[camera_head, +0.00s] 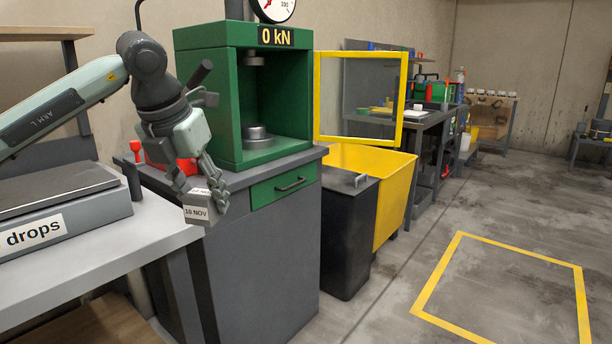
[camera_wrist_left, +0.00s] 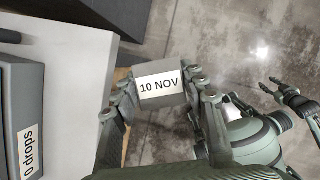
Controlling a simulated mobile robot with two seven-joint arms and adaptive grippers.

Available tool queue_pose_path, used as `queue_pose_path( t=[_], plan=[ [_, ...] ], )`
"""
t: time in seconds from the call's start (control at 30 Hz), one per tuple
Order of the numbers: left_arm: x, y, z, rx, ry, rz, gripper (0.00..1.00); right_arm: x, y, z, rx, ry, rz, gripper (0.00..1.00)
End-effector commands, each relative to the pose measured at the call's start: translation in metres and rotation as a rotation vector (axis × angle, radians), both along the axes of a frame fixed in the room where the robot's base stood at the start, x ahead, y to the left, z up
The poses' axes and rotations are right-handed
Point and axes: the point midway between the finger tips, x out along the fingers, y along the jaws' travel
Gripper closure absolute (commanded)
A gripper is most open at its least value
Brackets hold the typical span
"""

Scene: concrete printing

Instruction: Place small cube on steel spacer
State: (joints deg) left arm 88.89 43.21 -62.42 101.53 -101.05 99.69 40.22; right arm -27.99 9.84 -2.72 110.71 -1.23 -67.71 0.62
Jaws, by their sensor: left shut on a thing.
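The small grey cube (camera_head: 197,214) carries a white label reading "10 NOV". My left gripper (camera_head: 208,196) is shut on it and holds it in the air, in front of the grey cabinet and beside the light bench. In the left wrist view the cube (camera_wrist_left: 161,83) sits between the two fingers, its label facing the camera. A round steel spacer (camera_head: 257,136) stands on the floor of the green press, behind and right of the cube, with nothing on it. My right gripper (camera_wrist_left: 288,92) shows in the left wrist view, with spread, empty fingers.
The green press (camera_head: 206,88) has its yellow-framed guard door (camera_head: 317,98) swung open to the right; its display reads 0 kN. A black bin (camera_head: 347,235) and a yellow bin (camera_head: 396,200) stand right of the cabinet (camera_head: 265,250). A scale (camera_head: 70,205) sits on the left bench.

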Motion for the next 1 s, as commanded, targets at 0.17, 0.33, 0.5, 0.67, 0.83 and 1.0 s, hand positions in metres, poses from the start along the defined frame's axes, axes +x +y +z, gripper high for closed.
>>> queue_pose_path(
  t=[0.17,0.33,0.5,0.67,0.83,1.0],
  plan=[
    [-0.008,-0.005,-0.03,-0.004,0.003,-0.362,0.97,0.0,0.0,0.0,0.0,0.001,0.0,0.6],
    [-0.018,-0.012,-0.06,-0.006,0.002,-0.766,0.97,0.0,0.0,0.0,0.0,0.001,0.0,0.6],
    [-0.031,-0.019,-0.088,-0.007,0.003,-1.169,0.97,-0.001,0.0,0.0,0.0,0.001,0.0,0.6],
    [-0.045,-0.024,-0.114,-0.006,0.003,-1.568,0.97,-0.001,0.0,0.0,-0.001,0.001,0.0,0.6],
    [-0.064,-0.029,-0.145,-0.004,0.005,-2.024,0.97,-0.001,-0.001,0.0,-0.001,0.001,0.0,0.6],
    [-0.085,-0.032,-0.174,-0.003,0.006,-2.472,0.97,-0.001,-0.001,0.0,-0.001,0.002,-0.001,0.6]
  ],
)
